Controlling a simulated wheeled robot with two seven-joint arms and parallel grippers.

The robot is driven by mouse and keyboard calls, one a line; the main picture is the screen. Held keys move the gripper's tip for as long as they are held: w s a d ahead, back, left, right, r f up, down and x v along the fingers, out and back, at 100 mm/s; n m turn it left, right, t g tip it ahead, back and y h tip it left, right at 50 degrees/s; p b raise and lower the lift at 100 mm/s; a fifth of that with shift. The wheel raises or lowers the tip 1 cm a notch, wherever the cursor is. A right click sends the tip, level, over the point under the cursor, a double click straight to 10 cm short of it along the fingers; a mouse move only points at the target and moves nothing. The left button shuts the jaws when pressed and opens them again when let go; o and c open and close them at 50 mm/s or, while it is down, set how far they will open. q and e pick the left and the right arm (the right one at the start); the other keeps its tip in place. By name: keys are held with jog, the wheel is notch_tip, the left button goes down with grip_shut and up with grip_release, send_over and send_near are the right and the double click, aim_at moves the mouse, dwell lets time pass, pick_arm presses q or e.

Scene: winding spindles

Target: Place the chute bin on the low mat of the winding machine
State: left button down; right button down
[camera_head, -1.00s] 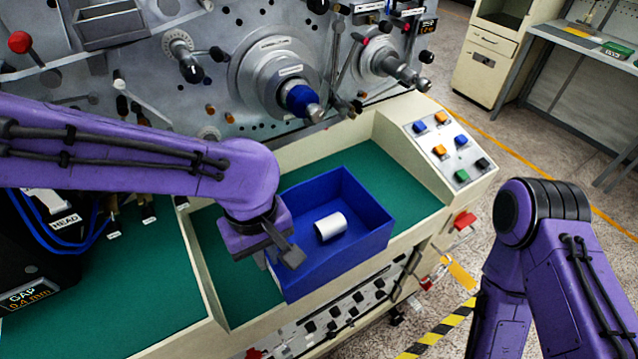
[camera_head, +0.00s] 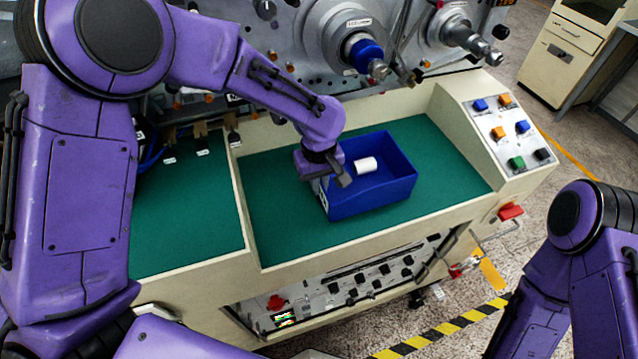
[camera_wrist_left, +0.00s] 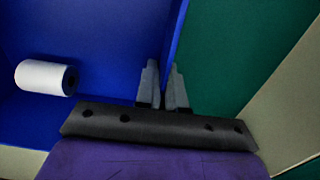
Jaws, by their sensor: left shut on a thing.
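The blue chute bin (camera_head: 375,200) is over the green low mat (camera_head: 275,200) of the winding machine, inside its cream rims. It looks upright, and I cannot tell whether its base touches the mat. A white cylinder (camera_head: 366,165) lies in the bin; it also shows in the left wrist view (camera_wrist_left: 40,77). My left gripper (camera_head: 341,178) is shut on the bin's left wall, one finger inside and one outside; the fingers (camera_wrist_left: 163,80) straddle this wall in the left wrist view. My right gripper is out of view.
A sloped button panel (camera_head: 513,130) bounds the low mat on the right. A cream divider (camera_head: 242,205) separates it from another green surface (camera_head: 188,225) on the left. A blue-tipped spindle (camera_head: 366,56) sticks out above the bin. Bare mat shows on both sides of the bin.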

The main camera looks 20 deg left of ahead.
pick_arm(q)
jog(key=shift+w+a+f, duration=0.1)
jog(key=shift+w+f, duration=0.2)
jog(key=shift+f, duration=0.3)
jog(key=shift+s, duration=0.2)
jog(key=c, duration=1.3)
grip_release()
jog(key=shift+o, duration=0.3)
jog(key=shift+f, duration=0.1)
notch_tip(320, 180, up, 12)
jog(key=shift+r+b, duration=0.25)
jog(key=shift+b, duration=0.15)
